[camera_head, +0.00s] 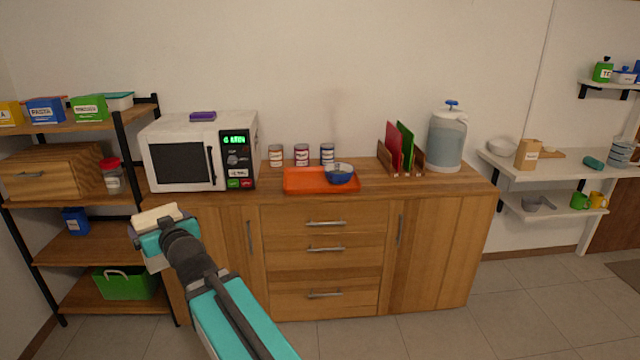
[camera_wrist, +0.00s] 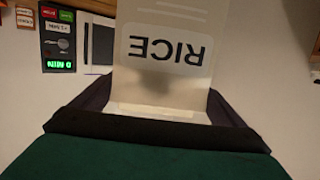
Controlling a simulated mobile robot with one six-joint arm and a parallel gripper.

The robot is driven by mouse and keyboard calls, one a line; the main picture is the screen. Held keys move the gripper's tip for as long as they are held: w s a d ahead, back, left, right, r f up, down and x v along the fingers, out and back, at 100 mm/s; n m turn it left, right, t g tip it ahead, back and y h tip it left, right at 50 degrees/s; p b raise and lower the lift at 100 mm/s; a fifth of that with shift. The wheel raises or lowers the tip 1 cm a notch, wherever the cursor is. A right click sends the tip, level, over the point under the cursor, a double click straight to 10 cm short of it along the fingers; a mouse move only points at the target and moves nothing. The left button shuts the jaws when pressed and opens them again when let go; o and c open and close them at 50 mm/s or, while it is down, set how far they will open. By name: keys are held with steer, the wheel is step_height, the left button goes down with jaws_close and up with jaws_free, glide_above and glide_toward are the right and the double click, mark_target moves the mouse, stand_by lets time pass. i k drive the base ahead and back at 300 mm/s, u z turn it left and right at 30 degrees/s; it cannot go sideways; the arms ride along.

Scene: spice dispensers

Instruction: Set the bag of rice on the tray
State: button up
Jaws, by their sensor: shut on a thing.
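My gripper (camera_head: 160,229) is shut on the bag of rice, a cream packet (camera_head: 156,215) held in front of the cabinet's left end, below the microwave. In the wrist view the bag (camera_wrist: 165,47) shows its RICE label upside down, between the dark fingers of the gripper (camera_wrist: 155,113). The bag's upper part is cut off by that picture's edge. The orange tray (camera_head: 300,182) lies on the wooden counter, right of the microwave and of my gripper. A blue bowl (camera_head: 339,174) sits on the tray's right part; its left part is bare.
A white microwave (camera_head: 182,165) stands on the counter's left end, with a purple item on top. Several cans (camera_head: 302,154) stand behind the tray. A folder rack (camera_head: 401,157) and a water dispenser (camera_head: 447,140) stand to the right. A shelf rack (camera_head: 118,130) is at left.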

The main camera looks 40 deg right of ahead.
mark_target(299, 177)
steer(key=z, duration=0.05)
steer(key=i, duration=0.95)
steer(key=u, duration=0.05)
